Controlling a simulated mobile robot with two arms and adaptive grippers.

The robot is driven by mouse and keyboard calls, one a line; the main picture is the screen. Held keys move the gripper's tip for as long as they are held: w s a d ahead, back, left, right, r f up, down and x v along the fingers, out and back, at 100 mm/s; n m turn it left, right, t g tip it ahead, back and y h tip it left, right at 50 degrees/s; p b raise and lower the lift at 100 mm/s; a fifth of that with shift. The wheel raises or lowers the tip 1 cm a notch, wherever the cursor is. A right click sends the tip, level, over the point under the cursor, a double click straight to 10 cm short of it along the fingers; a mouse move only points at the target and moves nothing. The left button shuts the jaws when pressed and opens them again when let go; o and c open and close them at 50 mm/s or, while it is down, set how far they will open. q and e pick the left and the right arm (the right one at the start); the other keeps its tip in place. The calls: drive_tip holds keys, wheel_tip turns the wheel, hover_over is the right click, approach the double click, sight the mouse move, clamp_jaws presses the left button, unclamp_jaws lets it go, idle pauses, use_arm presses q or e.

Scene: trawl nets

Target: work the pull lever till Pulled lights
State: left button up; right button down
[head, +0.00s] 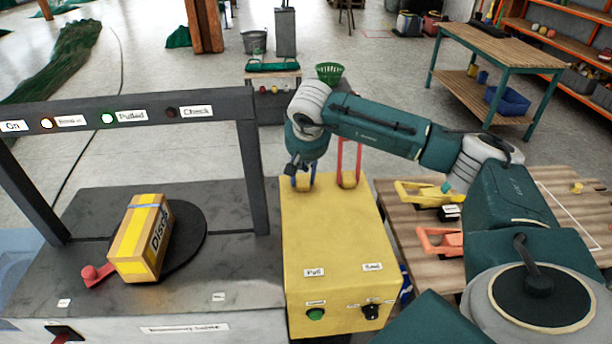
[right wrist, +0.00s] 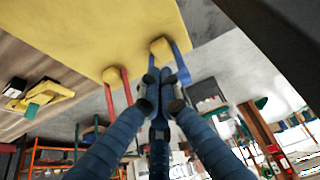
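The yellow control box (head: 335,235) stands right of the grey frame, with a "Pull" label (head: 314,272) on the blue lever's side. The blue lever (head: 303,179) is at its back edge and also shows in the right wrist view (right wrist: 181,62). My right gripper (head: 294,168) is at the blue lever; its fingers (right wrist: 161,88) are close together around the handle's end, which they partly hide. The "Pulled" lamp (head: 107,118) on the frame's top bar glows green. The lamp left of it (head: 47,123) glows pale yellow. My left gripper is out of view.
A red lever (head: 350,165) stands just right of the blue one. A yellow parcel (head: 142,238) lies on a dark round plate. The "Check" lamp (head: 171,112) is dark. A wooden table (head: 405,215) with yellow and coral handles stands at right.

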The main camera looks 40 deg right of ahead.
use_arm(q)
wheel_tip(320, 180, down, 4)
drive_tip(key=b, duration=0.3)
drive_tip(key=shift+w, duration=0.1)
use_arm(e)
drive_tip(key=s+a, duration=0.5)
drive_tip(key=s, duration=0.3)
drive_tip(key=shift+s+r, duration=0.15)
drive_tip(key=shift+r, duration=0.05)
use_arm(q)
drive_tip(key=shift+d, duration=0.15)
use_arm(e)
drive_tip(key=shift+a, duration=0.1)
idle(0.3)
